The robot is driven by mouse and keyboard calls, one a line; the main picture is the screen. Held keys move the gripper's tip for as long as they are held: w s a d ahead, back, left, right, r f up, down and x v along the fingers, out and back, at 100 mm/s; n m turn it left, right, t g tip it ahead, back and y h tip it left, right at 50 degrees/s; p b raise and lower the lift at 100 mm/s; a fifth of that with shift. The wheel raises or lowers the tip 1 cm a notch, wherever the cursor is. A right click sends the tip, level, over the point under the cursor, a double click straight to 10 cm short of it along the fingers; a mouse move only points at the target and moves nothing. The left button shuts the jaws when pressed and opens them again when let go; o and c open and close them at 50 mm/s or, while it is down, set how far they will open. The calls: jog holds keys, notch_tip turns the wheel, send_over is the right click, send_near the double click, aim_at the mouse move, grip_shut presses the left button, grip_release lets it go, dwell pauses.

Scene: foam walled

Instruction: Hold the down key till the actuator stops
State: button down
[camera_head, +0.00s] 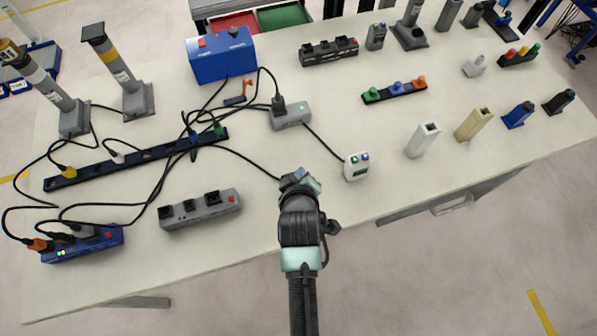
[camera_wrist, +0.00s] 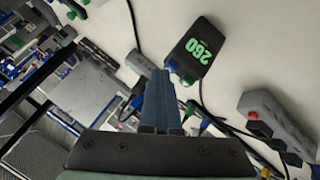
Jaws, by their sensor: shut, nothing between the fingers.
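A dark handset (camera_wrist: 192,52) lies on the table in the wrist view, its green display reading 260. It has a blue key (camera_wrist: 172,67) and a green key (camera_wrist: 187,80) at one end. My gripper (camera_wrist: 164,75) is shut and empty, its tip beside the blue key; I cannot tell if they touch. In the head view my gripper (camera_head: 301,182) largely hides this handset. A white handset (camera_head: 356,167) with blue and green keys lies to the right. Two upright column actuators, one left (camera_head: 48,82) and one nearer the middle (camera_head: 122,72), stand at the table's left.
A grey box (camera_head: 291,116) has cables running from it. A grey socket strip (camera_head: 200,208) lies left of my gripper. Several blocks stand at right; the table's front right is clear.

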jog(key=shift+r+p, duration=0.6)
jog(key=shift+r, duration=0.1)
notch_tip(320, 180, up, 5)
jog(key=p, duration=0.4)
jog(key=shift+p, duration=0.4)
dwell(0.3)
